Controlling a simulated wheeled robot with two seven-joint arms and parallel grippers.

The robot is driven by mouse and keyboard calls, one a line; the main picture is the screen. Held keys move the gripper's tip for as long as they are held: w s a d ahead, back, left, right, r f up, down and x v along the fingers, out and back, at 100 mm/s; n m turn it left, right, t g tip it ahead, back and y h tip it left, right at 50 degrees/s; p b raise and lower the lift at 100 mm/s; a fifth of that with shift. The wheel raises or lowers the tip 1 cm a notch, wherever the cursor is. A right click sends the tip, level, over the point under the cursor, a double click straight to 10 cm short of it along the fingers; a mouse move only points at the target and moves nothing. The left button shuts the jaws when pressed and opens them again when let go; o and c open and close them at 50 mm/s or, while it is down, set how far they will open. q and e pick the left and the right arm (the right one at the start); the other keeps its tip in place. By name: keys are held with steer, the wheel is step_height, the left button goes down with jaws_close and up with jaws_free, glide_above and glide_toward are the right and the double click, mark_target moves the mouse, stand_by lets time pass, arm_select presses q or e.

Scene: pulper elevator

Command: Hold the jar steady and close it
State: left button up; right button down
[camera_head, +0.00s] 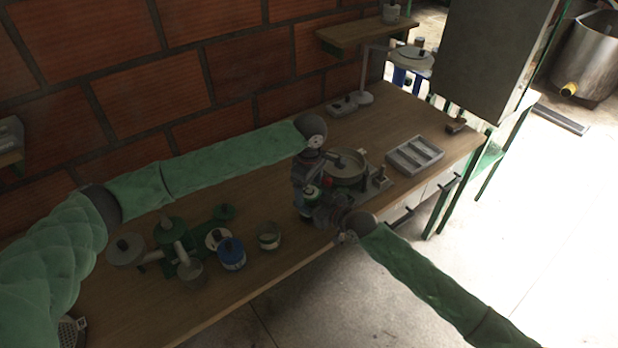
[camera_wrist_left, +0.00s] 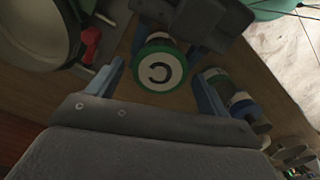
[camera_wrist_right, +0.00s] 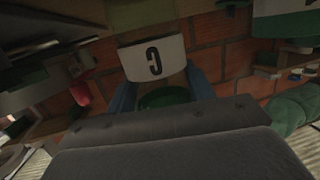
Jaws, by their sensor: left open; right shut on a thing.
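The jar (camera_head: 311,193) stands upright near the middle of the wooden table, partly hidden by both grippers. Its round top (camera_wrist_left: 160,72), white with a dark letter C and a green rim, faces the left wrist camera. My left gripper (camera_head: 310,178) is open above the jar, with its fingers on either side of the top in the left wrist view. My right gripper (camera_head: 320,209) is shut on the jar low from the front. In the right wrist view the jar's white label (camera_wrist_right: 154,60) with a C shows between the fingers, with a green part (camera_wrist_right: 164,97) below it. The jar's bottom is hidden.
A round pan-like dish (camera_head: 345,168) stands close behind the jar. A grey compartment tray (camera_head: 414,155) lies to its right. A brick wall (camera_head: 150,85) bounds the back.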

arm_select(q)
steer(key=shift+f, duration=0.4)
steer(key=c, duration=1)
steer(key=m, duration=1.2)
steer(key=shift+w+m, duration=0.1)
steer(key=shift+m, duration=0.3)
steer(key=o, duration=1.1)
